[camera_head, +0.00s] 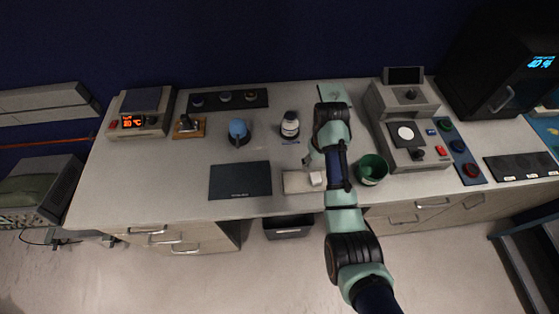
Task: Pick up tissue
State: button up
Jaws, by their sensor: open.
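A small white tuft that looks like the tissue (316,178) stands at the right end of a pale flat box or pad (296,184) near the front edge of the bench. My arm reaches in from the lower right and bends over the bench just right of the tuft. My gripper (308,160) is open and shows small, a little above and behind the tuft in the picture. It looks apart from the tuft, and its height over the bench is hard to tell. The arm hides part of the bench behind it.
A dark mat (240,180) lies left of the pale box. A green cup (371,169) stands right of my arm. A white bottle with a dark cap (290,125) and a blue round-topped object (238,131) stand behind. A grey instrument (405,125) stands at right.

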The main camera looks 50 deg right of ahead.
aim_at(316, 178)
jog(key=shift+s+f, duration=0.1)
jog(key=shift+s, duration=0.25)
jog(key=shift+s+a+f, duration=0.1)
jog(key=shift+s+f, duration=0.1)
jog(key=shift+f, duration=0.35)
jog(key=shift+s+f, duration=0.2)
jog(key=shift+f, duration=0.35)
jog(key=shift+w+f+b, duration=0.2)
jog(key=shift+f+b, duration=0.15)
jog(key=shift+f, duration=1.05)
jog(key=shift+w+f+b, duration=0.15)
jog(key=shift+f+b, duration=0.2)
jog(key=shift+f, duration=1)
jog(key=c, duration=0.8)
